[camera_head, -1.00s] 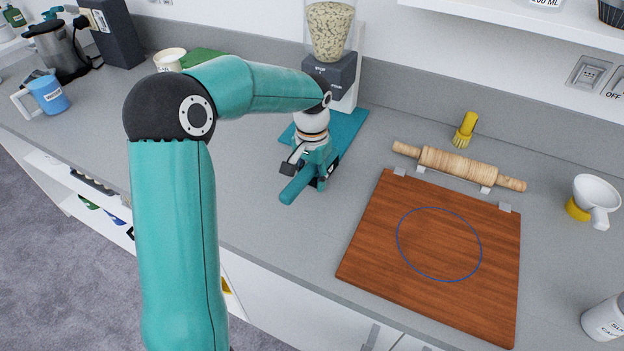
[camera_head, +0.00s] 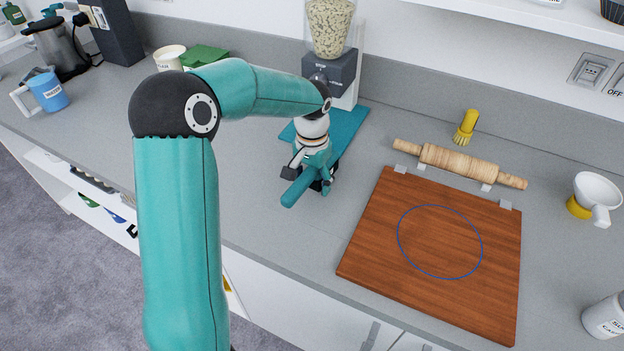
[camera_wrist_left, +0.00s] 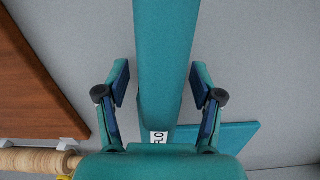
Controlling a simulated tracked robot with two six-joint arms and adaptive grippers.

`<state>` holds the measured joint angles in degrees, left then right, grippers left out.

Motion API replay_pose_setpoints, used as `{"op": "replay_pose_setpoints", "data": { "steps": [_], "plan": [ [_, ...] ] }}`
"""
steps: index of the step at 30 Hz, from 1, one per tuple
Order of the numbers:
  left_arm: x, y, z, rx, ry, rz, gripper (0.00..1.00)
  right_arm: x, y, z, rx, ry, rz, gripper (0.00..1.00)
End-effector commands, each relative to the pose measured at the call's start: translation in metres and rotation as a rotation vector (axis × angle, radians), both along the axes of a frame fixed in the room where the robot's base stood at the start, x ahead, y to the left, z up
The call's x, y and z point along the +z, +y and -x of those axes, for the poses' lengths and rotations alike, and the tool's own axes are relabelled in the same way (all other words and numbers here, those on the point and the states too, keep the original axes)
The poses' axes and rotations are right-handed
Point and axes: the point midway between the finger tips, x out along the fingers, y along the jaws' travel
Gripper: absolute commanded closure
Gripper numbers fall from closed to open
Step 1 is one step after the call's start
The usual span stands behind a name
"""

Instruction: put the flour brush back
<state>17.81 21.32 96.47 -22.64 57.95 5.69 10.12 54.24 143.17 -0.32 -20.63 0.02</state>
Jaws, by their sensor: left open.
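A teal bar-shaped handle (camera_head: 298,190), which I take to be the flour brush, shows by my left gripper (camera_head: 317,165) in the head view. In the left wrist view the handle (camera_wrist_left: 165,30) runs between the two fingers of my left gripper (camera_wrist_left: 162,80), with a gap on each side. The fingers are open and do not touch it. A white label (camera_wrist_left: 159,138) reading "FLO" shows near the palm. The bristles are hidden, and I cannot tell whether the brush rests on the counter. My right gripper is out of view.
A teal mat (camera_head: 350,124) lies behind the gripper, before a grain dispenser (camera_head: 333,72). A wooden board (camera_head: 380,235), a rolling pin (camera_head: 458,163) and a yellow brush (camera_head: 466,128) are to the right. A blue mug (camera_head: 48,92) is far left. Grey counter left of the gripper is clear.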

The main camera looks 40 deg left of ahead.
Motion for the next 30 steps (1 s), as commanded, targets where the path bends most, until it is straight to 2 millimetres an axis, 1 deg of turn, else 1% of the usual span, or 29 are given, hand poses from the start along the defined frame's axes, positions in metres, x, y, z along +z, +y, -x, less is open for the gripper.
{"op": "replay_pose_setpoints", "data": {
  "steps": [4,7,8,11,14,17,18,24,27,30],
  "plan": [
    [0.001,0.0,0.0,0.0,0.0,0.0,0.33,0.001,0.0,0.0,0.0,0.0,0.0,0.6],
    [0.006,0.0,0.0,-0.001,0.0,0.0,0.33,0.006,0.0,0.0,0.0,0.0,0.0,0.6],
    [0.007,0.0,-0.001,0.0,-0.002,0.0,0.33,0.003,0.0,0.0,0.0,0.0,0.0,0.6],
    [0.018,0.0,-0.001,-0.001,-0.004,-0.002,0.33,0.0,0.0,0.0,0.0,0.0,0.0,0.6],
    [0.035,-0.003,-0.002,-0.002,-0.007,-0.002,0.33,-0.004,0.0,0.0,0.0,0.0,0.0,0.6],
    [0.056,-0.009,-0.003,-0.003,-0.007,-0.001,0.33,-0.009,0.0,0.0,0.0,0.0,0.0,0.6],
    [0.069,-0.008,-0.003,-0.001,-0.007,-0.001,0.33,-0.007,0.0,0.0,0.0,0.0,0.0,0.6],
    [0.118,-0.008,-0.003,0.0,-0.006,-0.001,0.33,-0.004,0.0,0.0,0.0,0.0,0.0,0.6],
    [0.139,-0.009,-0.003,-0.001,-0.005,-0.001,0.33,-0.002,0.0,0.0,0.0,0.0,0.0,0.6],
    [0.155,-0.009,-0.003,-0.001,-0.004,-0.001,0.33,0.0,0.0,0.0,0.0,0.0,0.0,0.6]
  ]
}}
